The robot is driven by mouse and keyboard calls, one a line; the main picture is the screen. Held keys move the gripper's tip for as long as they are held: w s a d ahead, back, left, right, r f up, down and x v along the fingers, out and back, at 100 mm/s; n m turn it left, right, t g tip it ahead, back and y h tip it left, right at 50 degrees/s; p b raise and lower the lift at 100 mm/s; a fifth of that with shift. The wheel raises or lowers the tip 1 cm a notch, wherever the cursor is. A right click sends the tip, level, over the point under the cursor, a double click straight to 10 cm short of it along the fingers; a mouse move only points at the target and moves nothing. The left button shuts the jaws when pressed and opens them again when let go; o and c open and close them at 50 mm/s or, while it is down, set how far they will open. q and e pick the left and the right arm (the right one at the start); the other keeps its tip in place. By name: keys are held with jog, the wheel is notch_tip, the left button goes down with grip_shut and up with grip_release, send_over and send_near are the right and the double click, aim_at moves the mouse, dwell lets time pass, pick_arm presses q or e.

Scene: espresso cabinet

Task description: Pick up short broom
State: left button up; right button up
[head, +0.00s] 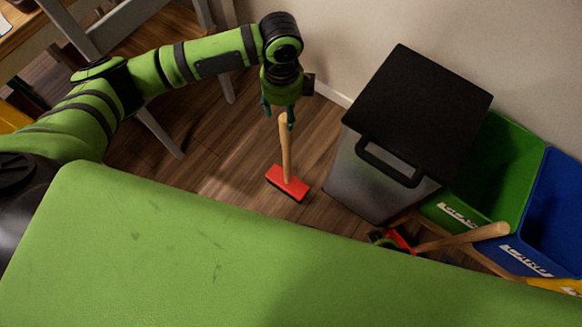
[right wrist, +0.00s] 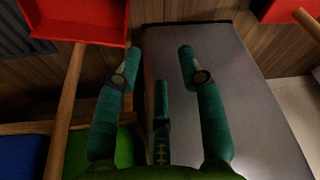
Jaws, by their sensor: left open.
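The short broom has a red head (head: 287,183) on the floor and a pale wooden handle (head: 286,150) standing nearly upright. My left gripper (head: 279,112) is open at the top of this handle, pointing down. Its fingers appear on either side of the handle's tip; I cannot tell if they touch it. My right gripper (right wrist: 160,65) has its fingers spread, with nothing visible between them, in front of a grey bin side.
A grey bin with a black lid (head: 415,110) stands right of the broom. Green (head: 497,165) and blue (head: 560,215) bins stand beyond it. Another red tool with a wooden handle (head: 465,238) leans before them. Chairs (head: 150,40) are at upper left.

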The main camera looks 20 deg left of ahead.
aim_at(285, 124)
pick_arm(q)
jog(key=shift+w+f, duration=0.25)
jog(key=shift+f, duration=0.25)
notch_tip(285, 124, down, 5)
jog(key=shift+s+d+f+b, duration=0.1)
jog(key=shift+f+b, duration=0.05)
jog(key=shift+b, duration=0.9)
jog(key=shift+f, duration=0.35)
pick_arm(e)
jog(key=shift+s+a+r+g, duration=0.1)
jog(key=shift+r+g, duration=0.05)
jog(key=shift+r, duration=0.4)
jog(key=shift+s+a+r+g, duration=0.1)
jog(key=shift+r+g, duration=0.05)
jog(key=shift+r, duration=0.35)
pick_arm(q)
jog(key=shift+r, duration=0.1)
grip_shut()
